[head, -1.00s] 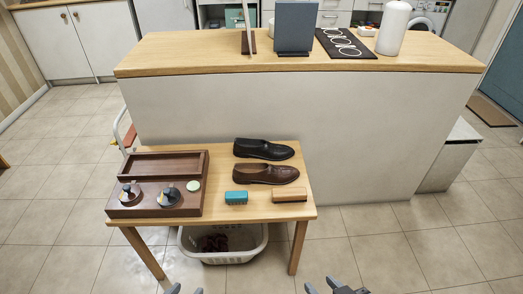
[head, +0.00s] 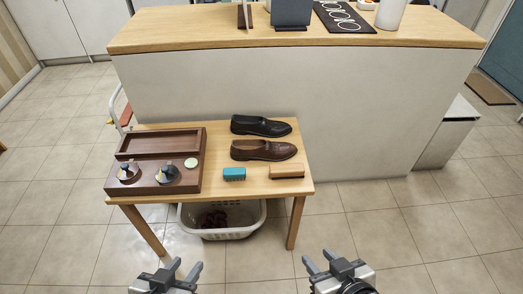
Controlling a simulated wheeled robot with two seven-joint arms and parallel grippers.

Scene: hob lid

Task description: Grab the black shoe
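The black shoe (head: 261,126) lies on the small wooden table (head: 222,191), near its back edge, with its toe to the right. A brown shoe (head: 264,150) lies just in front of it. My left gripper (head: 186,268) is open and empty at the bottom of the head view, in front of the table and well short of the shoe. My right gripper (head: 320,260) is also open and empty, in front of the table's right side.
A wooden tray box (head: 160,143) with two round items fills the table's left. A teal brush (head: 234,174) and a wooden brush (head: 286,171) lie in front of the shoes. A white basket (head: 236,233) is under the table. A white counter (head: 350,120) stands behind.

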